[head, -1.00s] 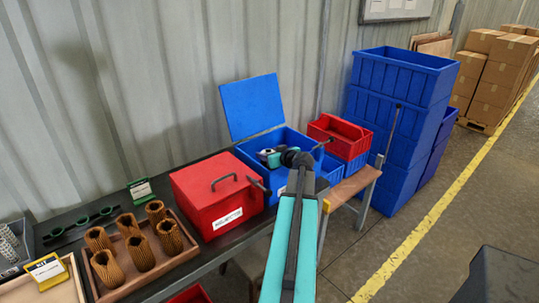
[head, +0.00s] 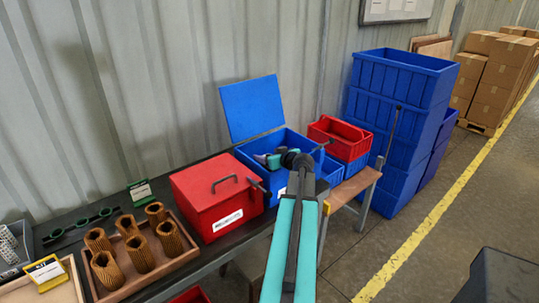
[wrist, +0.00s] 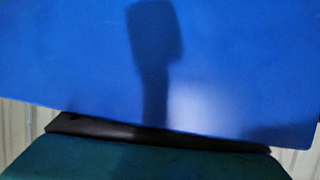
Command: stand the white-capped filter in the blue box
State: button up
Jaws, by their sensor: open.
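The blue box (head: 242,157) stands on the dark bench, its blue lid (head: 251,107) raised against the wall side. My arm reaches over the box, and my gripper (head: 262,160) is at its mouth, partly hidden by my own wrist. It is open. In the wrist view, a flat blue surface, likely the lid, fills most of the picture with my arm's shadow on it. I cannot make out the white-capped filter in either view; the inside of the box is mostly hidden.
A closed red box (head: 217,196) stands directly left of the blue box. A wooden tray (head: 190,253) holds several brown pleated filters. Red (head: 340,136) and blue bins stand at the right, with tall stacked blue crates (head: 397,115) beyond.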

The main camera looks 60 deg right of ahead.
jog(key=shift+s+a+f, duration=0.15)
jog(key=shift+a+f, duration=0.05)
jog(key=shift+f, duration=0.3)
jog(key=shift+d+r+p, duration=0.1)
jog(key=shift+r+p, duration=0.3)
jog(key=shift+p, duration=0.6)
jog(key=shift+s+a+b, duration=0.2)
jog(key=shift+s+b, duration=0.1)
jog(key=shift+b, duration=0.05)
jog(key=b+v, duration=0.1)
jog(key=v, duration=0.2)
jog(key=b+v, duration=0.1)
jog(key=v, duration=0.3)
jog(key=r+v, duration=0.1)
jog(key=v, duration=0.3)
jog(key=shift+d+b, duration=0.1)
jog(key=shift+b, duration=0.3)
jog(key=shift+w, duration=0.1)
